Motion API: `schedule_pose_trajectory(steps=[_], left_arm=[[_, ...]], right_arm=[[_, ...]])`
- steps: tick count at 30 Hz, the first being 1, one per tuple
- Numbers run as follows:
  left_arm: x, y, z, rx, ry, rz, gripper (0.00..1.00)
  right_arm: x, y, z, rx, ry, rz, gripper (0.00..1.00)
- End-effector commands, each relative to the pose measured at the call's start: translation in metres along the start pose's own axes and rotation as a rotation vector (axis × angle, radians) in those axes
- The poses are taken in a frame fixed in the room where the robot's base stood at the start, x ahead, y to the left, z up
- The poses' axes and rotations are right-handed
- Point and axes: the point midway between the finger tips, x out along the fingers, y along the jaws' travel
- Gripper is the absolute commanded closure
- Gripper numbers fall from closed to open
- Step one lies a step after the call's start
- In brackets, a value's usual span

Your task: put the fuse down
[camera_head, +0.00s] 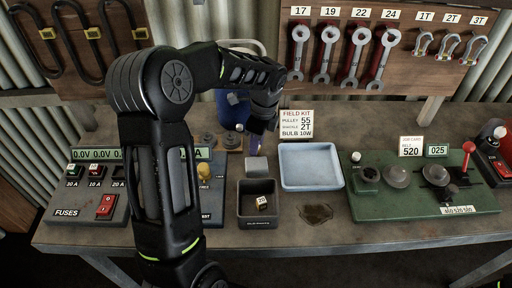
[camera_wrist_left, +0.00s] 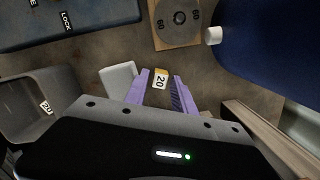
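A small fuse (camera_wrist_left: 160,79) with a white "20" label and an orange edge shows in the left wrist view between my left gripper's purple fingertips (camera_wrist_left: 160,84). Gaps show beside it, so the fingers look open around it. I cannot tell whether it rests on the bench. In the head view my left gripper (camera_head: 252,143) points down just behind a grey block (camera_head: 257,166), and its arm hides that fuse. Another fuse (camera_head: 262,202), also marked "20", lies in the dark open bin (camera_head: 243,221). My right gripper is not in view.
The fuse panel (camera_head: 70,212) is at the left, partly behind my arm. An empty pale blue tray (camera_head: 311,184) stands right of the bin. A green test panel (camera_head: 425,208) is farther right. A blue object (camera_wrist_left: 270,40) stands close to the gripper.

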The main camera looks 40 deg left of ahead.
Motion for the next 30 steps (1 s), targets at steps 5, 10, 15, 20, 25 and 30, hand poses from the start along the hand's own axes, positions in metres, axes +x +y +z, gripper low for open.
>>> schedule_pose_trajectory(steps=[5,10,15,20,25,30], left_arm=[[0.0036,-0.0003,0.0,0.0,0.0,-0.002,0.69],[0.0034,-0.0003,0.0,0.0,0.0,-0.002,0.69],[0.0032,-0.0004,0.0,0.0,0.0,-0.002,0.69],[0.0031,-0.0004,0.0,0.0,0.0,-0.002,0.72],[0.0031,-0.0004,0.0,0.0,0.0,-0.002,0.85],[0.0031,-0.0004,0.0,0.0,0.0,-0.002,0.99]], right_arm=[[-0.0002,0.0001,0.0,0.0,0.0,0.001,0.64],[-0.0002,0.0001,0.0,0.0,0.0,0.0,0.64],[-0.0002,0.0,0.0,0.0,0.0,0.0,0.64],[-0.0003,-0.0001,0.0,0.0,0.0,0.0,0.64],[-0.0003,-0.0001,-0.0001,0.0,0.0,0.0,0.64],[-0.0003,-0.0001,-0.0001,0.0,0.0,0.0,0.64]])
